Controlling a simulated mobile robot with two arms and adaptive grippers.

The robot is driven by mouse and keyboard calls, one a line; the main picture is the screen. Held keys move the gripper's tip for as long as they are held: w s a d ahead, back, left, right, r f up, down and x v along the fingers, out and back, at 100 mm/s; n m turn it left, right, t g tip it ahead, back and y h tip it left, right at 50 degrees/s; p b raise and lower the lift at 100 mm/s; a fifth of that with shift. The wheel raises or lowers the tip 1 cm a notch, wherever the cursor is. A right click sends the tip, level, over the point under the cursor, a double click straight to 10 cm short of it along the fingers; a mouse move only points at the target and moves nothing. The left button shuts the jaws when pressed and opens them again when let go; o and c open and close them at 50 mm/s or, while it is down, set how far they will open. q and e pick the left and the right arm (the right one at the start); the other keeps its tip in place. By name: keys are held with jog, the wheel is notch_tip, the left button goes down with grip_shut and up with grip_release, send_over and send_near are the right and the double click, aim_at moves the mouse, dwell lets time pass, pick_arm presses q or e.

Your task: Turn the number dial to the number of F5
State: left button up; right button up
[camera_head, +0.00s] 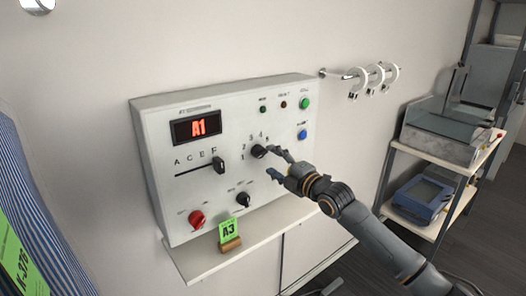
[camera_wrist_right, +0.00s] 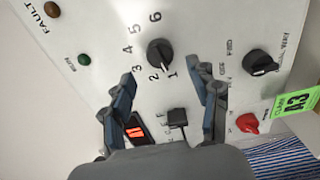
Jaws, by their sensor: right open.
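The number dial is a black round knob (camera_head: 259,151) on the white wall panel (camera_head: 165,215), with numbers printed around it. It also shows in the right wrist view (camera_wrist_right: 159,53), its lower end towards the 1. My right gripper (camera_head: 277,163) is open, its fingers just right of and below the dial. In the wrist view its fingertips (camera_wrist_right: 174,86) are spread short of the knob, with nothing between them. The red display (camera_head: 197,127) reads A1. The letter slider (camera_head: 218,164) sits at the right end of its slot, under F. My left gripper is not in view.
Below the dial are a black selector knob (camera_head: 243,199) and a red knob (camera_head: 197,219). A green A3 tag (camera_head: 229,231) stands on the narrow shelf (camera_head: 195,263). Green and blue buttons are at the panel's upper right. A rail with rings (camera_head: 372,77) and shelving stand to the right.

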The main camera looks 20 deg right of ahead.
aim_at(263, 155)
jog(key=x, duration=0.3)
jog(key=shift+w+p, duration=0.3)
jog(key=shift+w, duration=0.1)
jog(key=shift+w+a, duration=0.35)
jog(key=shift+w, duration=0.3)
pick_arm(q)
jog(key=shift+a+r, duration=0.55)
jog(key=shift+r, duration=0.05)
pick_arm(e)
jog(key=c, duration=1.2)
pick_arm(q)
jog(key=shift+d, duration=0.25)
pick_arm(e)
jog(key=shift+o, duration=0.2)
